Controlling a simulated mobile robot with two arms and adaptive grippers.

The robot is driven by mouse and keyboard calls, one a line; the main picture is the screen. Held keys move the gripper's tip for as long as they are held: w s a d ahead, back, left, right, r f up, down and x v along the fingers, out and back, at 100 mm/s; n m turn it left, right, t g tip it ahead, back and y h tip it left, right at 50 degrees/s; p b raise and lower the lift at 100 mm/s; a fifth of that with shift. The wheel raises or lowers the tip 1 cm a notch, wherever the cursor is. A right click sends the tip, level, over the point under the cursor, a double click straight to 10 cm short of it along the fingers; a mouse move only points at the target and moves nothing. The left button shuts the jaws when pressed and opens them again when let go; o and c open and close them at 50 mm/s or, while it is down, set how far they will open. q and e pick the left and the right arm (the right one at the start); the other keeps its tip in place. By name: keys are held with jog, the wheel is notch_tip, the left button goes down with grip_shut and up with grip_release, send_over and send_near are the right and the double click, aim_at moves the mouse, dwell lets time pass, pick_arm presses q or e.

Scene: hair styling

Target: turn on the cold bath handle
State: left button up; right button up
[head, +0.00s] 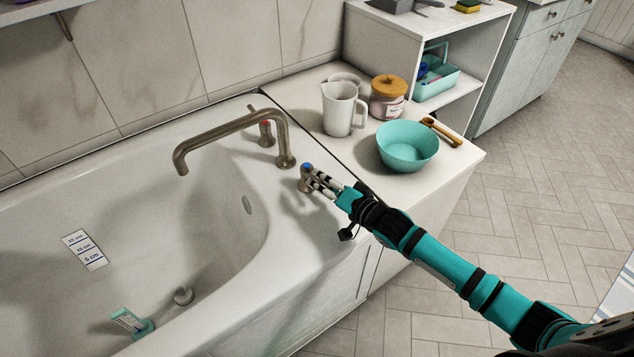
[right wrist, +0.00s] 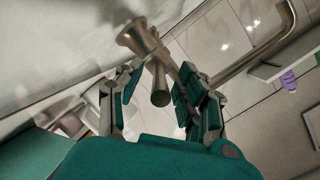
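The cold bath handle (head: 306,172), a brass tap with a blue dot on top, stands on the tub rim right of the spout. In the right wrist view its lever (right wrist: 160,97) points toward the camera, between my right gripper's fingers. My right gripper (head: 317,181) is at the handle; in the right wrist view (right wrist: 158,82) its two fingers are apart, one on each side of the lever, with gaps visible. I cannot tell if either finger touches it. My left gripper is not in view.
The brass spout (head: 225,128) arches over the tub, with the red-marked handle (head: 266,133) behind it. A measuring strip (head: 85,250) is in the tub.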

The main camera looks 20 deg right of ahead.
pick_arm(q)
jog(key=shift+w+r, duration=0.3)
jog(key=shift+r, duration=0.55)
pick_arm(e)
jog(key=shift+x, duration=1.25)
grip_shut()
